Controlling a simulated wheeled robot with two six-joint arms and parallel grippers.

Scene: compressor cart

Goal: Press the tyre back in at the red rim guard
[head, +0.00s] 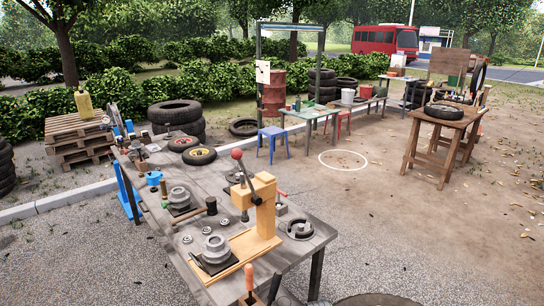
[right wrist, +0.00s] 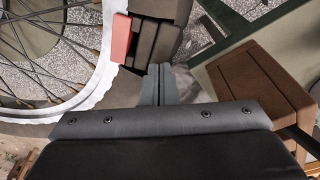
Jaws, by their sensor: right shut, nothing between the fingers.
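In the right wrist view a spoked wheel (right wrist: 45,50) with a pale rim (right wrist: 88,95) fills the upper left. A red block (right wrist: 117,39), which looks like the rim guard, sits beside the rim. A dark ridged piece (right wrist: 152,42) lies against its right side; I cannot tell whether it is the tyre. My right gripper (right wrist: 158,70) is shut and empty, its fingertips just below the dark piece in the picture; contact is unclear. In the head view I cannot make out this wheel for certain, and neither gripper shows.
In the right wrist view a brown block (right wrist: 262,80) stands right of the fingers. In the head view a workbench (head: 225,213) bears an orange press (head: 264,210). A wooden table (head: 440,122) with a tyre (head: 444,111) stands at right. Open ground lies between.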

